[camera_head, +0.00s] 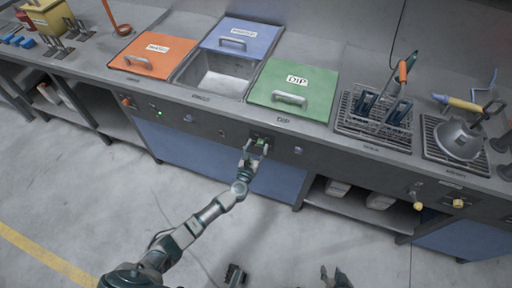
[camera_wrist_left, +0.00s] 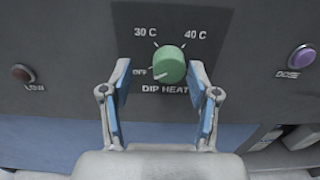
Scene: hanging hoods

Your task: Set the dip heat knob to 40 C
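The dip heat knob (camera_wrist_left: 169,65) is green and round, on the dark front panel above the DIP HEAT label. Its pale mark points lower left, toward OFF. The 40 C label (camera_wrist_left: 195,35) is at its upper right and 30 C (camera_wrist_left: 145,33) at its upper left. My left gripper (camera_wrist_left: 160,72) is open, with one blue-padded finger on each side of the knob and a visible gap to it. In the head view my left gripper (camera_head: 255,146) is at the panel below the green DIP lid (camera_head: 293,90). My right gripper (camera_head: 335,277) shows at the bottom edge, its fingers apart and empty.
A purple DOSE button (camera_wrist_left: 302,57) is right of the knob and a dark red LOW light (camera_wrist_left: 22,73) is left. Orange (camera_head: 139,54) and blue (camera_head: 241,37) lids and a rack (camera_head: 376,119) are on the counter. The floor in front is mostly clear.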

